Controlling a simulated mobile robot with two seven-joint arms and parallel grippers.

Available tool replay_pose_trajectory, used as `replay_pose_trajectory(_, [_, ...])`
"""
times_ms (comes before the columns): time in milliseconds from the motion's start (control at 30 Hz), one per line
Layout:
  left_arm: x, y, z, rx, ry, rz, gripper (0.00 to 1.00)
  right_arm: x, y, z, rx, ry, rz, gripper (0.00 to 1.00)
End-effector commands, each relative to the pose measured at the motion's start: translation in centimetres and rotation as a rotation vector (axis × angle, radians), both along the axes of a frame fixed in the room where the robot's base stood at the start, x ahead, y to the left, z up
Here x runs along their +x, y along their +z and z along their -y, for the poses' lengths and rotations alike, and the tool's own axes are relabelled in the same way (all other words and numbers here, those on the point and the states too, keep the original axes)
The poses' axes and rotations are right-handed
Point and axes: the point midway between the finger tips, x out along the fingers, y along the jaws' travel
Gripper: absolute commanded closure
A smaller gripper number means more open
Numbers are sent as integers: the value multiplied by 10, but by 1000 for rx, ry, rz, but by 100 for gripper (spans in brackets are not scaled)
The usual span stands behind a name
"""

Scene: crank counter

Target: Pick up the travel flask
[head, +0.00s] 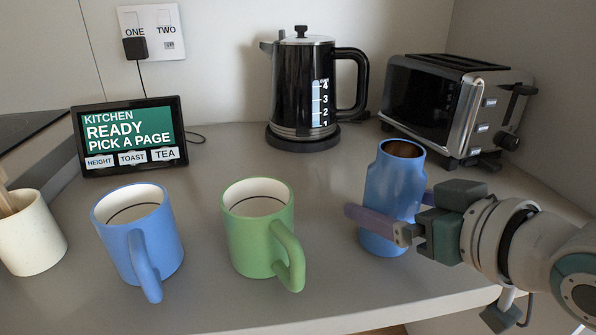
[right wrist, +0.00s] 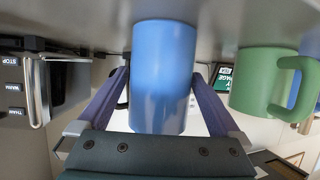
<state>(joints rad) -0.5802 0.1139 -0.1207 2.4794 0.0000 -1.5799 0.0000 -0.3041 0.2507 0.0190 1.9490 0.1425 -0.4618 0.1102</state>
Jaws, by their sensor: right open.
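The travel flask is the blue, open-topped bottle (head: 396,172) standing upright on the counter at right of centre in the head view. It also fills the middle of the right wrist view (right wrist: 162,75). My right gripper (head: 388,205) reaches in from the right with its purple fingers open, one on each side of the flask's body. In the right wrist view the fingers (right wrist: 158,78) flank the flask, and I see no clear contact with it. The far finger is partly hidden behind the flask in the head view. My left gripper is not in view.
A green mug (head: 250,240) and a blue mug (head: 133,245) stand left of the flask. A cream crock (head: 32,240) is at far left. Behind are a kettle (head: 295,95), a toaster (head: 440,105) and a screen (head: 130,135). The counter's front edge is close.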

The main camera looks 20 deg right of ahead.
Motion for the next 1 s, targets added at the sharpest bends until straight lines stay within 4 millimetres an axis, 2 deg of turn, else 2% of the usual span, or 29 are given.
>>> replay_pose_trajectory(233, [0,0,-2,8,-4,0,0,1,-1,0,0,1,-1,1])
replay_pose_trajectory(1000, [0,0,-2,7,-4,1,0,1,0,0,0,1,0,88])
